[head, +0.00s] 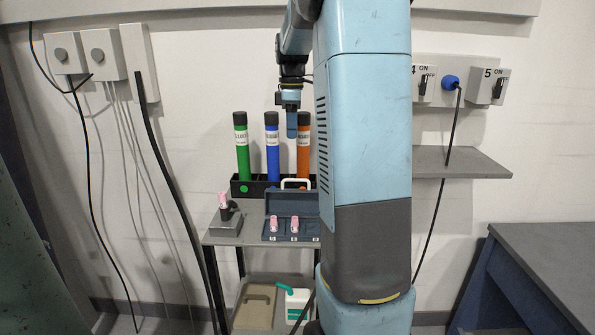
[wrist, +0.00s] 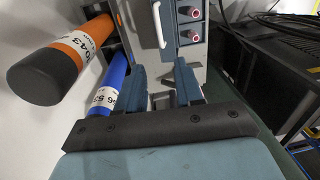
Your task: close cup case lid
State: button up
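The cup case (head: 291,229) is a dark blue box on the small table in the head view, with its lid (head: 289,203) raised at the back and a white handle (head: 296,183) on the lid's top edge. Two pink cups (head: 273,225) show in its front tray. In the wrist view the case (wrist: 192,55) is at the top, with the handle (wrist: 157,24) and two cups. My gripper (wrist: 157,62) is open and empty, its blue fingers apart. In the head view my gripper (head: 292,127) hangs above the case, in front of the tubes.
Green (head: 241,150), blue (head: 272,150) and orange (head: 304,145) tubes stand in a black rack (head: 255,186) behind the case. A grey jig (head: 226,220) holding a pink piece stands left of the case. My arm hides the table's right side.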

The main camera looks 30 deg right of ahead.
jog(key=f, duration=0.9)
jog(key=s+f, duration=0.1)
jog(key=f, duration=0.3)
jog(key=shift+s+d+f, duration=0.1)
jog(key=shift+f, duration=0.2)
jog(key=shift+c, duration=0.5)
grip_shut()
jog(key=shift+r, duration=0.1)
dwell(0.3)
jog(key=shift+a, duration=0.2)
jog(key=shift+d, duration=0.2)
